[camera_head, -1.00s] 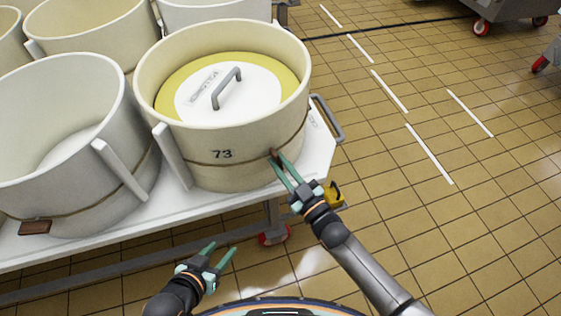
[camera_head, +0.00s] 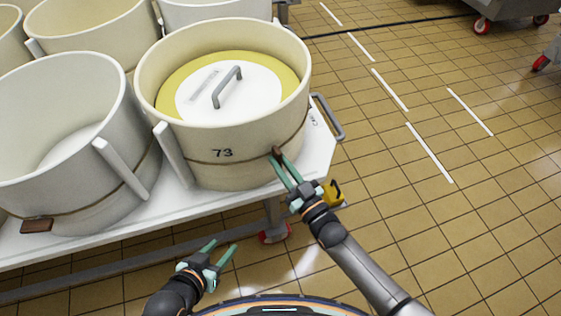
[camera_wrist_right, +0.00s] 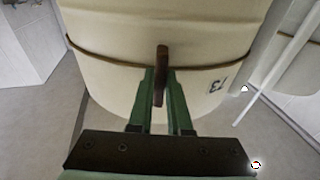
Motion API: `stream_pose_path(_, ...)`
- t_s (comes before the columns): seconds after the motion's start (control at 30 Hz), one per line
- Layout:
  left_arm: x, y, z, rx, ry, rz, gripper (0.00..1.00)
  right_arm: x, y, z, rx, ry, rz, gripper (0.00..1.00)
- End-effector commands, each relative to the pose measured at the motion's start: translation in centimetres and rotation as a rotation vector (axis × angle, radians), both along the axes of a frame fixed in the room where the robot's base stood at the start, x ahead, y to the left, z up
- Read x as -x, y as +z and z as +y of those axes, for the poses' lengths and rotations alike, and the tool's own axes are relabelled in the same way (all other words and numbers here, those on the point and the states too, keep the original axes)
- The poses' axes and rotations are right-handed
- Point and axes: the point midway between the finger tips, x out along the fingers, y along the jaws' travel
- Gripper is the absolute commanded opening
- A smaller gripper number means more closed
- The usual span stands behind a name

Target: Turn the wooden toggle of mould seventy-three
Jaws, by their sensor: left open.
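Mould seventy-three (camera_head: 222,125) is a cream round tub, marked 73, on the white table. A yellow content and white lid with a grey handle (camera_head: 228,86) show inside. A thin brown band (camera_head: 235,160) runs around its wall. Its brown wooden toggle (camera_head: 277,152) sits on that band, right of the number. In the right wrist view the toggle (camera_wrist_right: 162,60) stands crosswise to the band, its lower part between the green fingertips. My right gripper (camera_head: 281,163) is closed around it, with a finger on each side. My left gripper (camera_head: 225,249) is open and empty, below the table edge.
More moulds stand behind. A grey bar handle (camera_head: 328,118) sticks out at the table's right end.

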Motion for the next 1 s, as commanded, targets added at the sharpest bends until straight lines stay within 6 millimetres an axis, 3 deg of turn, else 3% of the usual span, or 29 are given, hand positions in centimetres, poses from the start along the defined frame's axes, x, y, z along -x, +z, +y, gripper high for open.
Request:
stream_pose_path(0.03, 0.0, 0.0, 0.0, 0.0, 0.0, 0.0, 0.5, 0.0, -0.1, 0.0, 0.0, 0.0, 0.002, 0.23)
stream_pose_path(0.23, 0.0, 0.0, 0.0, 0.0, 0.0, 0.0, 0.5, 0.0, 0.0, 0.0, 0.001, 0.0, 0.0, 0.45)
stream_pose_path(0.57, 0.0, 0.1, 0.0, -0.001, 0.0, -0.001, 0.5, 0.3, -0.1, -0.2, 0.003, 0.0, 0.001, 0.46)
stream_pose_path(0.67, 0.0, 0.4, 0.0, -0.001, 0.0, -0.001, 0.5, 1.2, -0.2, -0.8, 0.004, 0.0, 0.002, 0.46)
stream_pose_path(1.0, 0.0, 1.0, 0.0, 0.0, -0.001, 0.001, 0.5, 7.3, -1.2, -4.7, 0.004, 0.0, 0.002, 0.46)
